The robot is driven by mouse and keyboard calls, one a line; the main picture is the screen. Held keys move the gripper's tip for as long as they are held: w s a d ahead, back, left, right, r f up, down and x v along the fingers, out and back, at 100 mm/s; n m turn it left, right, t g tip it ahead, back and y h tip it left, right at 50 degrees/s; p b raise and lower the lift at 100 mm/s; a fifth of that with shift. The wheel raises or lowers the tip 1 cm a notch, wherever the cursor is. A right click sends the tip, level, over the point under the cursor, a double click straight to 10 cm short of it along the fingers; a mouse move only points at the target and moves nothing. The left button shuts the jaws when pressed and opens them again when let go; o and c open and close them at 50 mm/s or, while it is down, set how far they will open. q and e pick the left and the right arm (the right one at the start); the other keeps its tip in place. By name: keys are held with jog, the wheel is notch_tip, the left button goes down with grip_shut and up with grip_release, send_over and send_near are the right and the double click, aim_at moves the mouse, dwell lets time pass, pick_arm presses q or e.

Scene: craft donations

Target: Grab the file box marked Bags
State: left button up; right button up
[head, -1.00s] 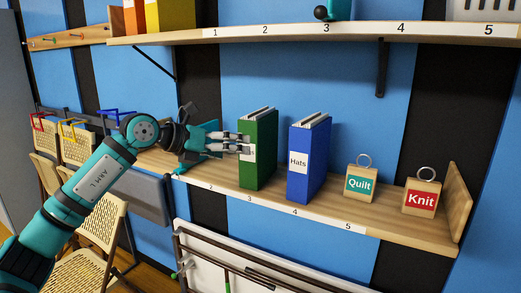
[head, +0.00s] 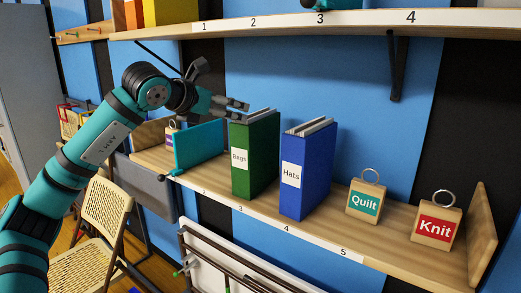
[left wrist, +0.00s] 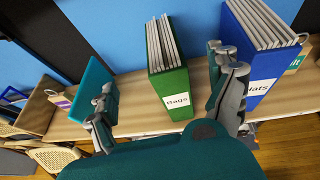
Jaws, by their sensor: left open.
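The green file box marked Bags (head: 255,155) stands upright on the lower shelf, with papers showing at its top. It also shows in the left wrist view (left wrist: 168,85), its label facing out. My left gripper (head: 238,104) is open and empty, near the box's upper left edge in the head view. In the left wrist view the open fingers (left wrist: 164,98) appear on either side of the green box; I cannot tell whether they touch it. My right gripper is in neither view.
A blue file box marked Hats (head: 307,172) stands close to the right. A teal upright panel (head: 198,148) is on the left. Blocks marked Quilt (head: 364,204) and Knit (head: 434,228) sit farther right. The numbered upper shelf (head: 300,24) overhangs.

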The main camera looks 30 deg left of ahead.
pick_arm(q)
jog(key=p, duration=0.2)
send_near(255, 118)
jog(key=w, duration=0.1)
jog(key=x, duration=0.1)
jog(key=p+x, duration=0.1)
jog(key=x, duration=0.1)
jog(key=shift+w+a+f+p, duration=0.3)
jog(key=shift+f+p, duration=0.05)
jog(key=p+x, duration=0.3)
jog(key=x, duration=0.1)
jog(key=shift+w+d, duration=0.15)
jog(key=shift+w, duration=0.1)
jog(key=shift+w+f, duration=0.2)
jog(key=shift+w, duration=0.05)
jog(key=shift+s, duration=0.15)
jog(key=c, duration=1.7)
jog(key=shift+r, duration=0.15)
jog(key=shift+c, duration=0.3)
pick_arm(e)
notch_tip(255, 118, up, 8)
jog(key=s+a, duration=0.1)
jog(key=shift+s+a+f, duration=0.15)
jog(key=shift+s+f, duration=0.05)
